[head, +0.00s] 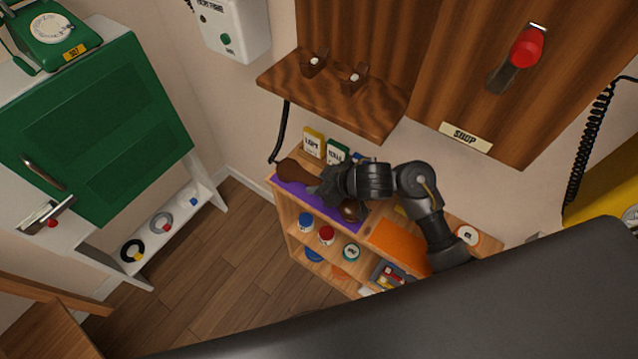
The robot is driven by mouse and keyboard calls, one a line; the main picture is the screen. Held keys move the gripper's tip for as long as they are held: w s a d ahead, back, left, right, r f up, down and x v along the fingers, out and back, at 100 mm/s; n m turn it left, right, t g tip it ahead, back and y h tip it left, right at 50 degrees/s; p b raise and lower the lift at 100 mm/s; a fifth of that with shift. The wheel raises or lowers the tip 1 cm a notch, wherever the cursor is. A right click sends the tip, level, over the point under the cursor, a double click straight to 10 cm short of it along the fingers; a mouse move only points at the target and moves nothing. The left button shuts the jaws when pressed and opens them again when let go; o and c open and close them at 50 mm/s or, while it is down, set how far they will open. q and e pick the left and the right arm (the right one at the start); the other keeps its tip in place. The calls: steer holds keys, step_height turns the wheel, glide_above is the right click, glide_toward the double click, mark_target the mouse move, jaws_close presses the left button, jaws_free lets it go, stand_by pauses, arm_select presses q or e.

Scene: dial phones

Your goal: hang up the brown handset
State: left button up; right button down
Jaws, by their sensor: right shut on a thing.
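The brown handset (295,170) is at the purple mat on top of the low wooden shelf unit, one end to the left and the other end (350,211) to the right of my fingers. My right gripper (326,190) is shut around its middle and hides that part. I cannot tell whether the handset touches the mat (293,187) or is just above it. Two brown cradle hooks, one left (313,66) and one right (352,80), stand on the wooden wall ledge (375,112), with nothing resting on them. My left gripper is not in view.
A black cord (282,130) hangs from the ledge towards the handset. Small boxes (314,141) stand behind the mat. An orange mat (398,242) lies to the right. A red-handled switch (527,47) is on the wall panel. A green cabinet (100,130) stands left.

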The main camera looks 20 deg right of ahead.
steer(key=shift+f, duration=0.15)
steer(key=c, duration=1.1)
jaws_free()
steer(key=shift+f+b, duration=0.1)
steer(key=shift+b, duration=0.2)
steer(key=shift+s+r, duration=0.1)
steer(key=shift+r, duration=0.15)
steer(key=p+v, duration=0.8)
steer(key=p, duration=0.1)
steer(key=shift+s+r, duration=0.1)
steer(key=shift+r, duration=0.2)
steer(key=shift+p+v, duration=0.7)
steer(key=shift+v, duration=0.3)
steer(key=shift+s+d+f, duration=0.1)
steer(key=shift+d+f, duration=0.05)
